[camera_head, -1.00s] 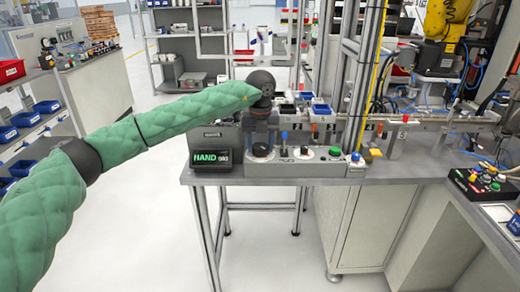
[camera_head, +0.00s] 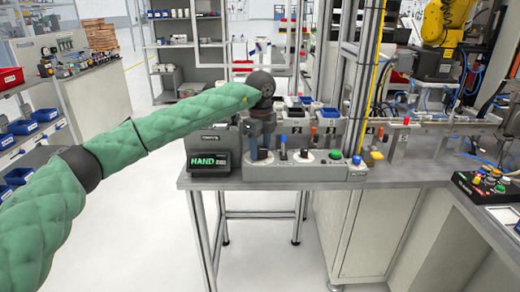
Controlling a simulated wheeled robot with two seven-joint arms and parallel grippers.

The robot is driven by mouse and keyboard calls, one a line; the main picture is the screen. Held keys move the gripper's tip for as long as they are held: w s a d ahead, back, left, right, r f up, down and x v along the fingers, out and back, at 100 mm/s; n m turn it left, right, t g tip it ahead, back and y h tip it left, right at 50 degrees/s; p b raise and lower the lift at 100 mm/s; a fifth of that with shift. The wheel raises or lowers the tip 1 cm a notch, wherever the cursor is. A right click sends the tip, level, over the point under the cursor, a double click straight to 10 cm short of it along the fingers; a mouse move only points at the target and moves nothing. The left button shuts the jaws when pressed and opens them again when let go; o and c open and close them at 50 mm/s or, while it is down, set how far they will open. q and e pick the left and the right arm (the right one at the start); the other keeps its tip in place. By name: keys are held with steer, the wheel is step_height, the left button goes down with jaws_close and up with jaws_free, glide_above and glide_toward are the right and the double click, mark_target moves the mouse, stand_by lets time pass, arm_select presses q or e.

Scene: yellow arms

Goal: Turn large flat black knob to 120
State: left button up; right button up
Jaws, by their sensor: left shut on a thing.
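My left gripper (camera_head: 262,149) comes down from above at the left end of the grey control panel (camera_head: 285,173). Its fingers are shut on the large flat black knob (camera_head: 261,159), which they mostly hide. The knob's pointer and scale are too small and covered to read. A dark display box (camera_head: 208,161) beside the panel shows "HAND" in green and small digits that I cannot make out. My right gripper is out of view.
To the right on the panel are a blue-topped lever (camera_head: 283,146), a smaller black knob (camera_head: 304,155), a green button (camera_head: 335,154) and a blue button (camera_head: 357,160). Upright metal posts (camera_head: 350,90) stand close behind. The bench's front edge is clear.

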mark_target(260, 150)
arm_select(q)
steer(key=shift+r+n, duration=0.15)
steer(key=shift+n, duration=0.25)
steer(key=o, duration=1)
steer(key=shift+r+b, duration=0.4)
steer(key=shift+r, duration=3.4)
